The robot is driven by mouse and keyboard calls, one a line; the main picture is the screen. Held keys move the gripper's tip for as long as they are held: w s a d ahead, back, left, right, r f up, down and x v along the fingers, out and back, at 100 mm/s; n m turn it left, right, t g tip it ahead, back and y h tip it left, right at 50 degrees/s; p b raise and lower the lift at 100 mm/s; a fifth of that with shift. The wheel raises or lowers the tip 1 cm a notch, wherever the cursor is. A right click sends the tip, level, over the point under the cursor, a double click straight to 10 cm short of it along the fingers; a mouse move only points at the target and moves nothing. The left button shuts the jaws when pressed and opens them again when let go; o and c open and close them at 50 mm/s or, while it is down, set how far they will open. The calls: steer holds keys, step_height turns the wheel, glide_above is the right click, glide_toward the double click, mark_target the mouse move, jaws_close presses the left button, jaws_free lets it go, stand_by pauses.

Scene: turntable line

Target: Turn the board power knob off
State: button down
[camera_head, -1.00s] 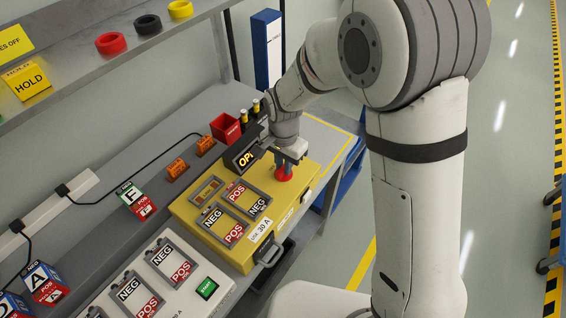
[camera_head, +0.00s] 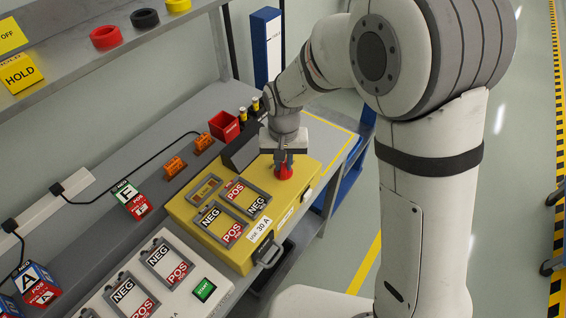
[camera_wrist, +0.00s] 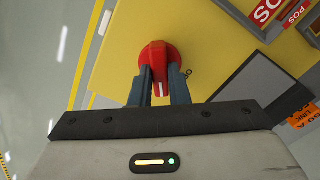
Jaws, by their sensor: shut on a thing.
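The board power knob is red and sits on the top of the yellow board (camera_head: 190,222), near its far right corner. In the head view the red knob (camera_head: 285,172) shows below my gripper (camera_head: 283,160), partly hidden by the fingers. In the wrist view the red knob (camera_wrist: 160,56) lies between the two fingers of my gripper (camera_wrist: 158,78), which touch it on both sides. My gripper is shut on it. A white mark shows on the knob between the fingers.
A red bin (camera_head: 224,125) and orange connectors (camera_head: 175,166) stand behind the yellow board. A shelf (camera_head: 130,55) overhangs the bench at left. A dark sign box (camera_head: 240,152) stands close to my gripper.

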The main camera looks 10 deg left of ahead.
mark_target(284, 165)
steer(key=n+b, duration=0.1)
steer(key=n, duration=0.4)
steer(key=shift+n, duration=0.3)
steer(key=n+b, duration=0.1)
steer(key=n, duration=0.4)
steer(key=shift+n, duration=0.3)
steer(key=c, duration=1.4)
jaws_free()
steer(key=shift+r, duration=0.1)
step_height(284, 165, up, 8)
steer(key=shift+f, duration=0.2)
